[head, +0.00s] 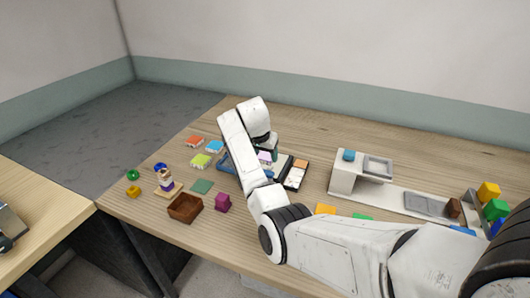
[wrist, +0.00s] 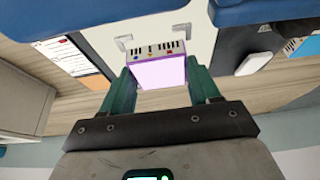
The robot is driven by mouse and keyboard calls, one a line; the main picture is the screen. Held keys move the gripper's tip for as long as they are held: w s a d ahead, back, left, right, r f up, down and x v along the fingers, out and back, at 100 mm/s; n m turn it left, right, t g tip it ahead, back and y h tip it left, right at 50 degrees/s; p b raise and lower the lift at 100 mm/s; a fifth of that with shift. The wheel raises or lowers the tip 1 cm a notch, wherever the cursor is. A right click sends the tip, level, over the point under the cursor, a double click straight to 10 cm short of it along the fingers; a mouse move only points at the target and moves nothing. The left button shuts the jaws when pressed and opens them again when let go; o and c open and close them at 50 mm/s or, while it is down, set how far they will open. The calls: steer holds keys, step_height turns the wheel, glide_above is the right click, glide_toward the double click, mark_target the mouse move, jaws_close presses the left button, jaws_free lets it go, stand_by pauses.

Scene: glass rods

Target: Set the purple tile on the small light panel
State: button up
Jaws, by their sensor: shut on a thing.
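The purple tile (wrist: 161,73) is pale violet, with a strip of black and white keys and small coloured marks along one side. My gripper (wrist: 160,66) is shut on it, one green finger on each side. In the head view the purple tile (head: 265,156) shows only partly beneath my wrist. A pale panel (wrist: 101,42), which looks like the small light panel, lies beyond the tile in the wrist view, with small grey corner marks near the tile. I cannot tell whether tile and panel touch. My arm hides much of this spot in the head view.
Orange (head: 195,141), blue (head: 214,147) and lime (head: 200,161) tiles lie to the left. A dark-framed board (head: 304,176) is right of my gripper. A brown box (head: 185,208) and magenta block (head: 222,202) stand nearer the front. A white stand (head: 342,181) is further right.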

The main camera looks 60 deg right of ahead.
steer(key=shift+f, duration=0.15)
steer(key=o, duration=1.2)
steer(key=shift+o, duration=0.2)
steer(key=v, duration=1)
steer(key=shift+r, duration=0.35)
steer(key=shift+a+r, duration=0.1)
steer(key=shift+a, duration=0.05)
